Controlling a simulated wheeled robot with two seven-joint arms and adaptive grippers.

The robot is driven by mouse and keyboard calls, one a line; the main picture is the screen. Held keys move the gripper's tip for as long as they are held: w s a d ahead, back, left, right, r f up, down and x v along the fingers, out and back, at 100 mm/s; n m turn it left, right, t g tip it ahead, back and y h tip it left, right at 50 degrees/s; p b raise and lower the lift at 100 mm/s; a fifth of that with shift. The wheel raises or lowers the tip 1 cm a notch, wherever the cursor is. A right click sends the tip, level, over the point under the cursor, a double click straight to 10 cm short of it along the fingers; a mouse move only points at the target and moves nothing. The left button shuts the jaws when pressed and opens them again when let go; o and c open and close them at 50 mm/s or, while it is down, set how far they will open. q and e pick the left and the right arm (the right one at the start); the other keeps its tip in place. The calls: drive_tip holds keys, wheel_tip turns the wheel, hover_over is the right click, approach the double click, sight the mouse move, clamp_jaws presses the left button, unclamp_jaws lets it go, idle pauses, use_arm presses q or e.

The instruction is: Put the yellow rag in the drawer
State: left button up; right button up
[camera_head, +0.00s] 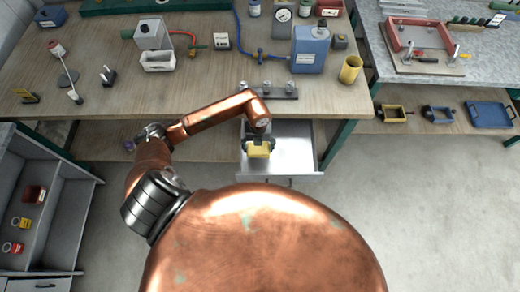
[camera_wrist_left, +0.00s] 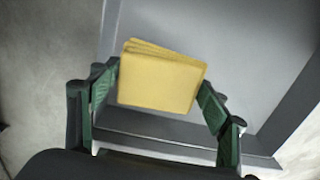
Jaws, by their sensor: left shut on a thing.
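My left gripper (camera_head: 259,142) is shut on the folded yellow rag (camera_head: 259,151). In the left wrist view the rag (camera_wrist_left: 160,80) sits between the two green fingers of the gripper (camera_wrist_left: 158,92). The open drawer (camera_head: 297,149) is a pale metal box pulled out under the bench's front edge. The gripper and rag are over the left part of the drawer. The drawer's grey floor and walls (camera_wrist_left: 245,40) show behind the rag in the left wrist view. The height of the rag above the drawer floor is hard to tell. My right gripper is not in view.
A grey shelf unit (camera_head: 50,215) stands at the left. The floor at right is clear.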

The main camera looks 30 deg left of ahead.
sight(260, 150)
use_arm(q)
drive_tip(key=shift+w+f, duration=0.65)
drive_tip(key=shift+f, duration=1.65)
drive_tip(key=shift+f, duration=0.15)
drive_tip(key=o, duration=0.9)
drive_tip(key=shift+c, duration=0.2)
wheel_tip(260, 150, up, 12)
drive_tip(key=shift+r, duration=0.15)
